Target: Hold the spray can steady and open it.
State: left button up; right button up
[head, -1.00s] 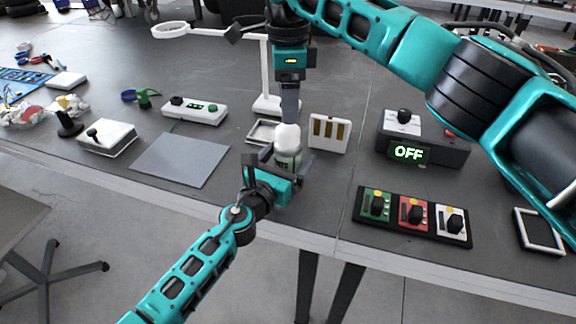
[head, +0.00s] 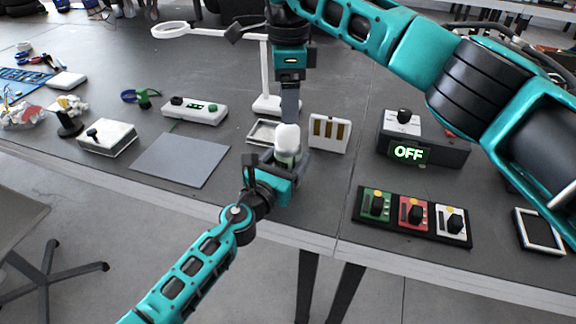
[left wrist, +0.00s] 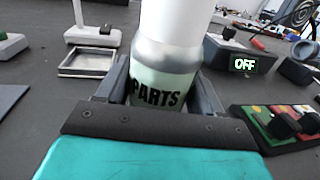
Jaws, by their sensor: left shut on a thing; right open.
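The spray can (head: 287,146) stands upright near the table's front edge. It is pale green with a white top, and the left wrist view shows the word PARTS on its body (left wrist: 158,92). My left gripper (head: 284,168) is shut on the can's body from the front, and its two fingers also show on both sides of the can in the left wrist view (left wrist: 160,98). My right gripper (head: 290,108) points down directly above the can's white top and is open. Its fingertips are close to the top; whether they touch it I cannot tell.
A box with an OFF display (head: 424,150) and a panel of three coloured switches (head: 413,215) stand to the right. A white slotted block (head: 329,133) and a small tray (head: 262,132) are close to the can. A grey mat (head: 180,160) lies to the left.

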aim_at(288, 128)
pick_arm(q)
jog(key=shift+c, duration=0.3)
pick_arm(e)
jog(key=shift+o, duration=0.7)
jog(key=r+m, duration=0.2)
jog(key=m, duration=0.1)
notch_tip(288, 128, down, 10)
jog(key=m, duration=0.5)
jog(key=shift+r+m, duration=0.15)
jog(key=shift+m, duration=0.25)
jog(key=c, duration=1.2)
jog(key=shift+r, duration=0.3)
jog(key=shift+c, duration=0.2)
jog(key=shift+r, duration=0.9)
